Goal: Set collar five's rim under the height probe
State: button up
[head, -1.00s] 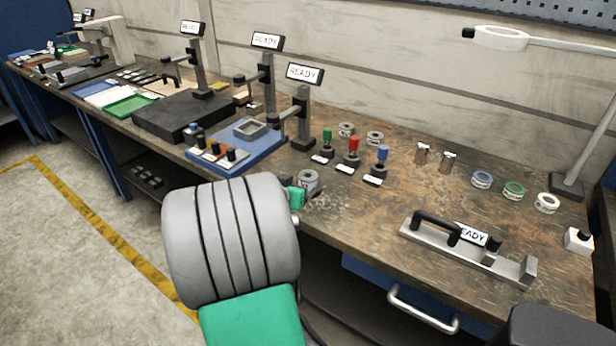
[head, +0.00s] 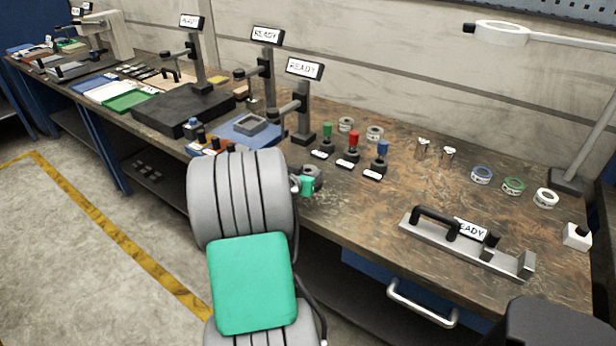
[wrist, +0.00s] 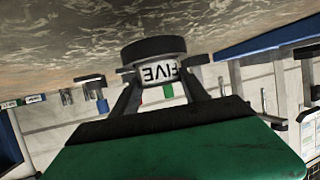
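Collar five, a pale ring marked "FIVE" (wrist: 160,73) with a wider dark disc at one end, sits between my gripper's two fingers (wrist: 163,88) in the wrist view, where the scene appears upside down. The fingers press on its two sides. In the head view my gripper (head: 308,186) is at the bench's front edge, mostly hidden by my arm, with a dark part of the collar (head: 316,173) beside it. I cannot tell whether the collar touches the bench. The nearest post with a side arm and READY screen (head: 303,105), seemingly the height probe, stands just behind.
A blue plate with a grey square frame (head: 250,122) lies left of the post. Green, red and blue-topped plungers (head: 354,143) stand to the right. Two grey rings (head: 375,133) lie behind them.

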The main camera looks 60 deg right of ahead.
grip_shut()
dwell(0.3)
jog(key=shift+r, duration=0.2)
